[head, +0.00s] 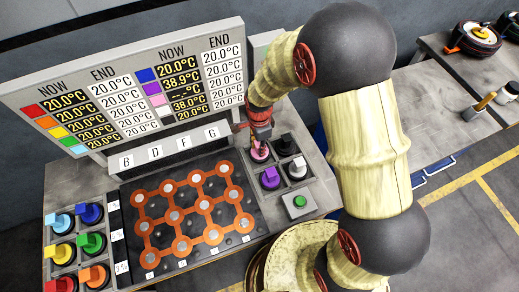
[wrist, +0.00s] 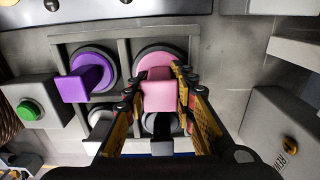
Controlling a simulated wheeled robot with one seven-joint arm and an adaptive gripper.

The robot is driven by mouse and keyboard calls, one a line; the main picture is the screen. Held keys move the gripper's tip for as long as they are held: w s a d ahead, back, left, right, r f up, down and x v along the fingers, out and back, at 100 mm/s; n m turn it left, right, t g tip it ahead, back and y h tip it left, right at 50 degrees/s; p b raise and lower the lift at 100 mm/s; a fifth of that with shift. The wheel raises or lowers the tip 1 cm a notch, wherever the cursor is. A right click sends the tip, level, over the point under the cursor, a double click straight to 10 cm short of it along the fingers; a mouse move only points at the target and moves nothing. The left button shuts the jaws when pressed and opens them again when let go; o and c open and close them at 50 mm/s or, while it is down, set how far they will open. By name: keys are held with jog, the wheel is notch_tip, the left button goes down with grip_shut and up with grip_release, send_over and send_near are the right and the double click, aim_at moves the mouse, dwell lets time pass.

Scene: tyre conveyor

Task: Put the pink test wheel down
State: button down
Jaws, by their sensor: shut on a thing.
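The pink test wheel is a dark-rimmed pink disc with a pink block handle. In the wrist view the wheel (wrist: 156,62) appears in the upper right compartment of a grey holder (wrist: 124,62). In the head view the wheel (head: 258,154) is at the holder's back left, partly hidden by my gripper. My gripper (wrist: 157,84) is shut on the pink handle, one finger on each side; it also shows in the head view (head: 260,142). I cannot tell whether the wheel rests fully on the holder's floor.
A purple wheel (head: 270,178), a white one (head: 297,168) and a black one (head: 287,145) fill neighbouring compartments. A green button box (head: 299,202) stands in front. An orange-lined board (head: 190,215) lies to the left, below a temperature display (head: 130,92). Several coloured wheels stand far left.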

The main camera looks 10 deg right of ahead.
jog(key=shift+f, duration=1)
jog(key=shift+f, duration=0.2)
jog(key=c, duration=1.5)
grip_release()
notch_tip(320, 180, up, 13)
jog(key=shift+f+p, duration=0.2)
jog(key=shift+p, duration=0.35)
jog(key=s+d+r+n+t, duration=0.2)
jog(key=s+d+r+n, duration=0.1)
jog(key=s+r+n, duration=0.2)
jog(key=s+d+r+n+t, duration=0.1)
jog(key=s+d+r+n, duration=0.2)
jog(key=r, duration=0.7)
jog(key=s+d+r+n+t, duration=0.2)
jog(key=s+d+r+n, duration=0.1)
jog(key=s+r+n, duration=0.4)
jog(key=shift+s+d+r+n+t, duration=0.1)
jog(key=shift+s+d+r+n, duration=0.1)
jog(key=shift+s, duration=0.4)
jog(key=shift+s+d+r+n+t, duration=0.1)
jog(key=shift+s+r, duration=0.1)
jog(key=shift+s, duration=0.4)
jog(key=shift+s+d+r+n+t, duration=0.1)
jog(key=shift+s+r, duration=0.1)
jog(key=shift+s, duration=0.4)
